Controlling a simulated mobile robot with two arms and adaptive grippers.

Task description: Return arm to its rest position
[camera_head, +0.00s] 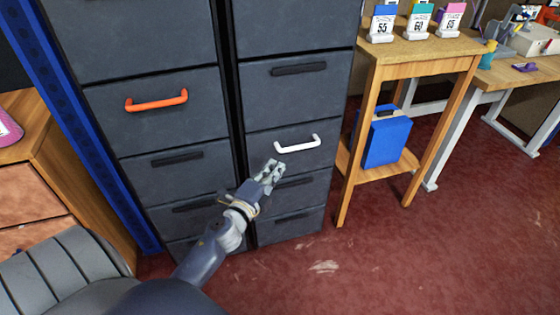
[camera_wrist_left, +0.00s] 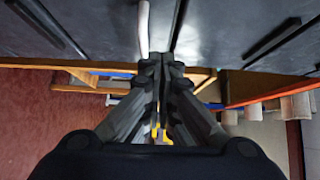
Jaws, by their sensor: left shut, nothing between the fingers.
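My left arm reaches up from the bottom of the head view. Its gripper (camera_head: 271,170) is in front of the right-hand grey cabinet, just below and left of the white drawer handle (camera_head: 298,144). In the left wrist view the gripper (camera_wrist_left: 163,62) has its fingers together with nothing between them. The white handle (camera_wrist_left: 144,28) shows there just beyond the fingertips, apart from or touching them; I cannot tell which. The drawers of the cabinet (camera_head: 297,97) look shut. My right gripper is in neither view.
A second grey cabinet with an orange handle (camera_head: 156,101) stands to the left. A wooden stand (camera_head: 425,50) with several numbered cards holds a blue case (camera_head: 384,138) on its lower shelf. A workbench (camera_head: 515,75) is at the right. The red floor (camera_head: 400,260) in front is clear.

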